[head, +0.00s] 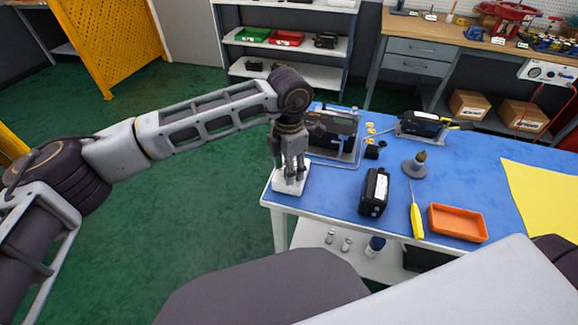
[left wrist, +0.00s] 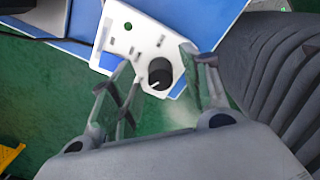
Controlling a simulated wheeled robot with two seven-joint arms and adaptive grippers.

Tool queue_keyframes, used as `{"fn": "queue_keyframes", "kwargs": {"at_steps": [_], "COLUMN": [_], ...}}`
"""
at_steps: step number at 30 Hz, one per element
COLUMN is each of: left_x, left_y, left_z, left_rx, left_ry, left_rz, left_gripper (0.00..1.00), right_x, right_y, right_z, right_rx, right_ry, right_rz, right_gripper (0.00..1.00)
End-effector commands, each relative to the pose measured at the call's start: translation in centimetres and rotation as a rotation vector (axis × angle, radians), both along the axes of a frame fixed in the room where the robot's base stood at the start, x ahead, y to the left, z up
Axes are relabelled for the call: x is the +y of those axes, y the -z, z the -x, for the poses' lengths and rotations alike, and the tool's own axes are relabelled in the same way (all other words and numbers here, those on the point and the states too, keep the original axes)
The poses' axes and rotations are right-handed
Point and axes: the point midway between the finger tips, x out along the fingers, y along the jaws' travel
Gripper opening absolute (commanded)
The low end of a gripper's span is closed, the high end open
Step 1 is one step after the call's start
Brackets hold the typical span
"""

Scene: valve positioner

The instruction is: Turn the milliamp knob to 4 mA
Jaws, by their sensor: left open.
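The milliamp knob (left wrist: 160,74) is a dark round knob with a white pointer line, on a white panel box (left wrist: 128,42) at the table's edge in the left wrist view. The box (head: 282,186) also shows in the head view at the left corner of the blue table, under my left gripper. My left gripper (head: 291,178) points down over the box. In the left wrist view its open fingers (left wrist: 158,93) stand on either side of the knob, with gaps between; I cannot tell whether they reach its height. In the head view the gripper hides the knob. My right gripper is not seen.
A black device in a clear frame (head: 334,131) stands just behind the gripper. A black meter (head: 374,191), a yellow screwdriver (head: 416,220), an orange tray (head: 458,222) and a grey cone-shaped stand (head: 414,168) are to the right. Free blue tabletop lies between them.

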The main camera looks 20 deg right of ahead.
Motion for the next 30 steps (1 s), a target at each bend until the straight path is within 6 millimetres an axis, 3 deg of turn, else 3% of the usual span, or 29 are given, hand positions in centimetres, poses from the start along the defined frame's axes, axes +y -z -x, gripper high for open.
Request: {"fn": "queue_keyframes", "kwargs": {"at_steps": [7,13,30], "left_x": [0.0,0.0,0.0], "left_y": [-0.3,-1.7,-9.7], "left_z": [0.0,0.0,-0.1], "left_rx": [0.000,0.000,-0.001], "left_ry": [0.000,0.000,-0.001], "left_rz": [0.000,0.000,0.001], "left_gripper": [0.47,0.47,0.47], "right_x": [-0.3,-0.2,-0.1], "right_y": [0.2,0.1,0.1], "right_z": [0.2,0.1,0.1], "right_rx": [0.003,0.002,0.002], "right_ry": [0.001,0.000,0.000], "right_rz": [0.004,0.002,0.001], "right_gripper": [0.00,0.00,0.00]}}
